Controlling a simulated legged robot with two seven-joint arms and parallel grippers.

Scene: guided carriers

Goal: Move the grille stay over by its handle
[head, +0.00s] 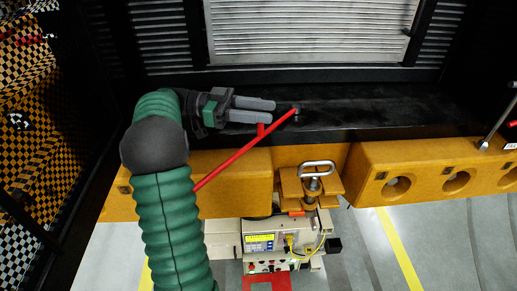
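The grille stay (232,160) is a thin red rod. It runs slantwise from behind my green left arm up to a small fitting on the dark ledge. A short red stub (261,130), which looks like its handle, stands off the rod near its upper end. My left gripper (274,110) is just above the rod, its two grey fingers pointing right. The stub's upper end disappears at the lower finger. Only a narrow dark gap shows between the fingers. Whether they hold the handle is hidden. My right gripper is out of view.
A ribbed metal grille (305,30) is at the top. The dark ledge (370,110) is clear to the right. Below is a yellow-orange bumper (420,165) with round holes, a clamp with a metal loop handle (317,166) and an instrument box (262,243). A checkered panel (40,130) stands left.

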